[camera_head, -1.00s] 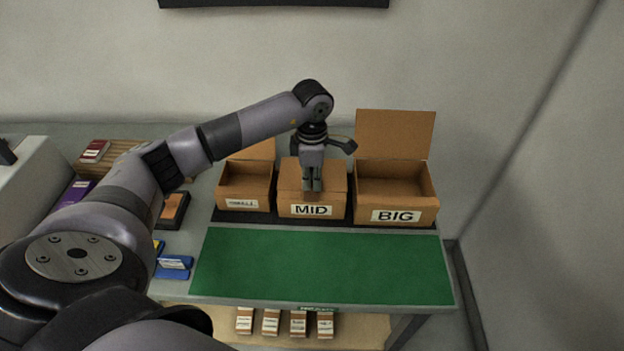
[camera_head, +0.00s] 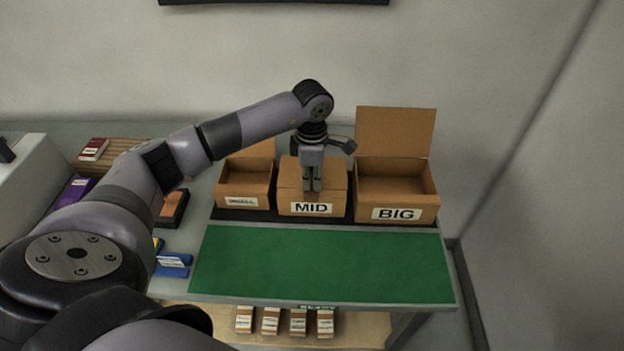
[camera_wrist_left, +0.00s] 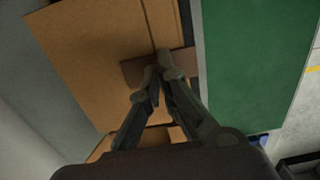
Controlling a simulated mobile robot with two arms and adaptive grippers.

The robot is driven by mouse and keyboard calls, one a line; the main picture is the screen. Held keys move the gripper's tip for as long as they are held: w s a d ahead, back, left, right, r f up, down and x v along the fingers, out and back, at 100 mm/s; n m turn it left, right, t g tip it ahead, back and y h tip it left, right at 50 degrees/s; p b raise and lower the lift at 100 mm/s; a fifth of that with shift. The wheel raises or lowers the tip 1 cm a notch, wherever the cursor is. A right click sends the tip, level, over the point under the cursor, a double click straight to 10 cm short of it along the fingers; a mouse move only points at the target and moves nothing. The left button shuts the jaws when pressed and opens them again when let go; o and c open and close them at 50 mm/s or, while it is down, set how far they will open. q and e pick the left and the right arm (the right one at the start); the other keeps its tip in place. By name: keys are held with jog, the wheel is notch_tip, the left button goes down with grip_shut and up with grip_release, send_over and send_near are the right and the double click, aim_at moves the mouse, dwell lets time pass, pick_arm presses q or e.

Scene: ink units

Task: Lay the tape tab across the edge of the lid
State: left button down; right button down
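The MID box (camera_head: 290,205) stands in the middle of the row with its lid (camera_head: 336,172) down. My left gripper (camera_head: 313,188) points straight down at the lid's front edge. In the left wrist view its fingertips (camera_wrist_left: 161,72) are together on the tape tab (camera_wrist_left: 131,70), a darker brown strip. The tab spans the line between the lid (camera_wrist_left: 95,50) and the box's front face. The fingers hide the tab's middle, and I cannot tell whether it lies flat. My right gripper is not in view.
The small box (camera_head: 243,190) stands open at left and the BIG box (camera_head: 398,200) open at right, its flap raised. A green mat (camera_head: 320,265) lies clear in front. Blue packs (camera_head: 173,265) and a dark tray (camera_head: 172,207) are at left.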

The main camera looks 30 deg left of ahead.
pick_arm(q)
jog(key=c, duration=2.3)
grip_release()
jog(key=o, duration=0.6)
jog(key=shift+r+p, duration=2)
jog(key=shift+r, duration=1.5)
jog(key=shift+c, duration=0.5)
